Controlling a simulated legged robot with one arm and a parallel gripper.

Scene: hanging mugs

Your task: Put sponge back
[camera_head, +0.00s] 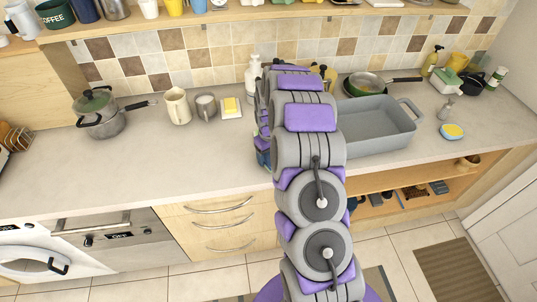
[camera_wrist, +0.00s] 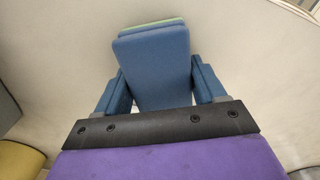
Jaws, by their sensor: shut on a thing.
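My gripper (camera_wrist: 160,88) is shut on a blue block (camera_wrist: 153,62) with a pale green far edge, which looks like a sponge. The block stands out between the two blue fingers in the wrist view. In the head view, my arm hides most of the gripper; a small blue part shows at its left side over the counter's front. Whether the held block touches the counter cannot be told.
A grey basin (camera_head: 405,128) stands right of my arm, with a pan (camera_head: 366,84) behind it. A yellow block on a white dish (camera_head: 231,114), a grey mug (camera_head: 205,106), a cream pitcher (camera_head: 178,106) and a pot (camera_head: 103,122) stand left. The left front counter is clear.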

